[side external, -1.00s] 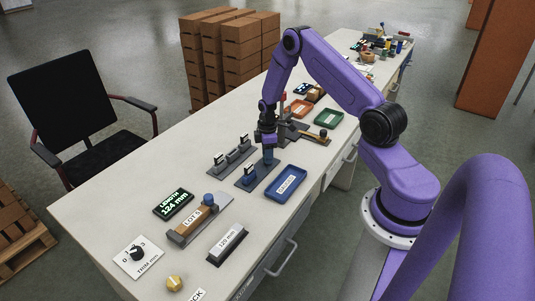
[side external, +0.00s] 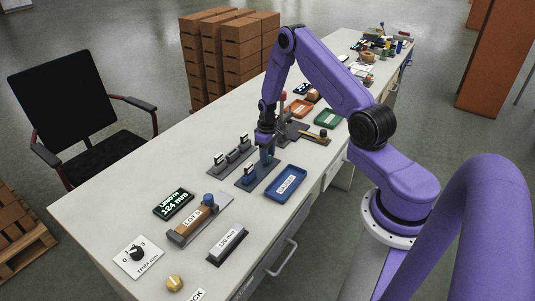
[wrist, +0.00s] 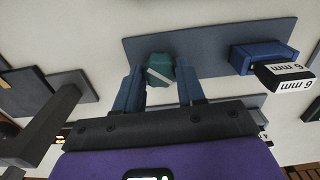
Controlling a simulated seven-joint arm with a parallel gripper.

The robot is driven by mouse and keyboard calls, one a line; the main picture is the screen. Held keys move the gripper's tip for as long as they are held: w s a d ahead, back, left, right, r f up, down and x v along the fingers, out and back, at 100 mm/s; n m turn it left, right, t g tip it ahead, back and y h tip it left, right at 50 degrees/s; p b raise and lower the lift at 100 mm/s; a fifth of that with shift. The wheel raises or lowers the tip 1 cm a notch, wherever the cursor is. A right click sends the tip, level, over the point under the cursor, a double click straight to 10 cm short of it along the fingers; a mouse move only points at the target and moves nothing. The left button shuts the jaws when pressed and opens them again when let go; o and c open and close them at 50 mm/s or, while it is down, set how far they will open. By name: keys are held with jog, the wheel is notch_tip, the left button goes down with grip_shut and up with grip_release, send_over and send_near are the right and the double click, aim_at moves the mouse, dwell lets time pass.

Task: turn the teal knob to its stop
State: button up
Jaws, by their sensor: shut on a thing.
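The teal knob (wrist: 160,70) shows in the wrist view between the two blue fingers of my gripper (wrist: 160,88). It has a pale stripe on it. The knob sits at the left part of a grey-blue plate (wrist: 212,48). In the side view my gripper (side external: 267,156) points down at the far end of that plate (side external: 262,183), and its fingers hide the knob. My gripper is shut on the knob. I cannot tell how far the knob is turned.
A blue block (wrist: 257,54) with a "6 mm" tag is on the same plate. A blue tray (side external: 287,184) lies close to the right, and another grey plate with blocks (side external: 233,157) to the left. Bare tabletop (side external: 130,190) lies at the front left.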

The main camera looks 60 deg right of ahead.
jog(key=m, duration=0.5)
jog(key=shift+m, duration=0.3)
jog(key=m, duration=0.4)
jog(key=shift+m, duration=0.4)
jog(key=shift+w, duration=0.1)
jog(key=o, duration=1)
jog(key=shift+o, duration=0.2)
notch_tip(320, 180, up, 18)
jog(key=shift+f, duration=0.2)
